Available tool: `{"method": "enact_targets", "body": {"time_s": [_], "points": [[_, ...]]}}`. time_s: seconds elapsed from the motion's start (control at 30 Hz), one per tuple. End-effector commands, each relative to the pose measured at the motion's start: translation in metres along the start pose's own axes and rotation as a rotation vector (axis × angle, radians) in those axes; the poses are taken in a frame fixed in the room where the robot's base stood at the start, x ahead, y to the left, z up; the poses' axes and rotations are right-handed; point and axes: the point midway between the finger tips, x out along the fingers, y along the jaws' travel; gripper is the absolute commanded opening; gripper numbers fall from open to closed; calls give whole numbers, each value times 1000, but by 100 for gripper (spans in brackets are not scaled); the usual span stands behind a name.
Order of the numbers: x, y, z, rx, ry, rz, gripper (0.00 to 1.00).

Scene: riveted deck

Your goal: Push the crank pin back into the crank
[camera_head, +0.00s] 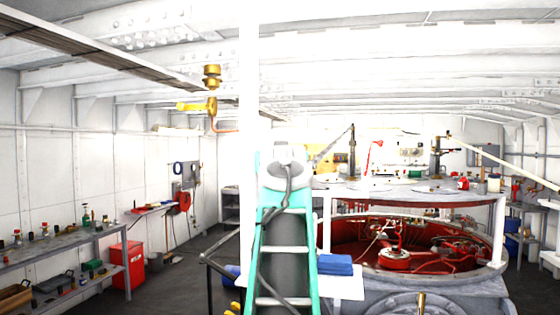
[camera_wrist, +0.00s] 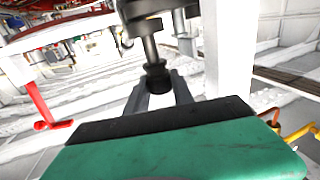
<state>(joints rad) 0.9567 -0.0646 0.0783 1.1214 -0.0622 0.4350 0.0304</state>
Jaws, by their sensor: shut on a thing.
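In the wrist view, my gripper (camera_wrist: 160,82) has its two grey fingers closed around a dark, knob-like end, which looks like the crank pin (camera_wrist: 156,78). A grey metal shaft runs up from this dark end to a dark and grey metal part (camera_wrist: 137,12) at the top edge, which may be the crank. Whether the pin sits fully in that part cannot be told. The green gripper body fills the lower part of the view. In the head view, I cannot make out my fingers or the pin behind my arm.
A white post (camera_wrist: 231,50) stands close right of my gripper in the wrist view. In the head view, a round red machine pit (camera_head: 345,240) lies at right, with a blue box (camera_head: 335,265) before it. A bench (camera_head: 60,257) and red bin (camera_head: 127,265) stand left. Brass valve (camera_head: 211,105) hangs above.

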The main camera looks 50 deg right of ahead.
Motion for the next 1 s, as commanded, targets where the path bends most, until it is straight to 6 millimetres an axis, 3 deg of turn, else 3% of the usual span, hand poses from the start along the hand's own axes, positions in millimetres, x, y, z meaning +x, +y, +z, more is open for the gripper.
{"method": "enact_targets", "body": {"time_s": [1.0], "points": [[0, 0, 21, 0, 1, 0, 0]]}}
